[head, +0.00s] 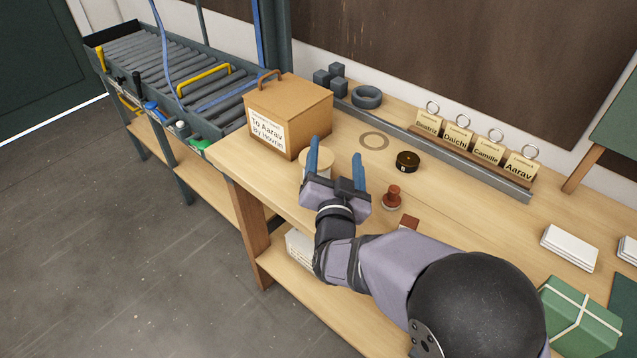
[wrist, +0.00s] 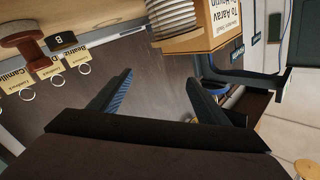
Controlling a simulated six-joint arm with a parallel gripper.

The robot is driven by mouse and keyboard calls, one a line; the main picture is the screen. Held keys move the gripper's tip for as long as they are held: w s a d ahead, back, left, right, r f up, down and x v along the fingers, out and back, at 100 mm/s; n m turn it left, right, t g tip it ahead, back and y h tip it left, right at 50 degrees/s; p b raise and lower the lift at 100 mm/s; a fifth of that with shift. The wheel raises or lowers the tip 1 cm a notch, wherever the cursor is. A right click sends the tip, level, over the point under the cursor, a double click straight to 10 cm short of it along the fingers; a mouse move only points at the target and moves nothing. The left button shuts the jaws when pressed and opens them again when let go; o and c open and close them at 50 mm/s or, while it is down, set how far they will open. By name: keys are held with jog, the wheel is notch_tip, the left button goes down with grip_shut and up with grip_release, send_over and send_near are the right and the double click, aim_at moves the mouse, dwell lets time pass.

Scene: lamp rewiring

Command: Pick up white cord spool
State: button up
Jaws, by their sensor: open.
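The white cord spool stands on the wooden bench just behind my gripper in the head view. Its pale round top (head: 325,160) shows there, and the rest is mostly hidden by my gripper. In the wrist view the ribbed white cord (wrist: 171,16) and a wooden end disc (wrist: 192,41) show at the top edge, cut off by the frame. My gripper (head: 336,150) is open and empty, with its two blue-padded fingers apart. In the wrist view the open fingers (wrist: 160,88) are below the spool, with nothing between them.
A cardboard box (head: 290,108) with a label is close behind the spool. To the right are a dark round tin (head: 407,161) and a reddish-brown stamp (head: 393,198). Name tags (head: 488,146) stand along a metal rail (head: 440,155). A roller conveyor (head: 160,75) is at the left.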

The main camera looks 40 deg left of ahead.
jog(key=s+a+m+t+y+b, duration=0.25)
jog(key=s+a+m, duration=0.2)
jog(key=s, duration=0.55)
jog(key=w+d+f+n+h+p, duration=0.1)
jog(key=f+n+p, duration=0.1)
jog(key=w+f+n+g+h+p, duration=0.1)
jog(key=f+n+p, duration=0.1)
jog(key=n, duration=0.1)
jog(key=w+d+f+n+h+p, duration=0.1)
jog(key=f+n+p, duration=0.1)
jog(key=n, duration=0.1)
jog(key=shift+w+d+f+g+h, duration=0.1)
jog(key=shift+d+f+g+h, duration=0.1)
jog(key=shift+d+g+h, duration=0.1)
jog(key=shift+d+f+n, duration=0.1)
jog(key=shift+f+n, duration=0.15)
jog(key=shift+n, duration=0.1)
jog(key=shift+p+x, duration=0.4)
jog(key=shift+x, duration=0.7)
jog(key=shift+d+p+x, duration=0.15)
jog(key=shift+p+x, duration=0.25)
jog(key=shift+x, duration=0.5)
jog(key=shift+d+p+x, duration=0.15)
jog(key=shift+p+x, duration=0.25)
jog(key=shift+x, duration=1.5)
jog(key=shift+c, duration=0.4)
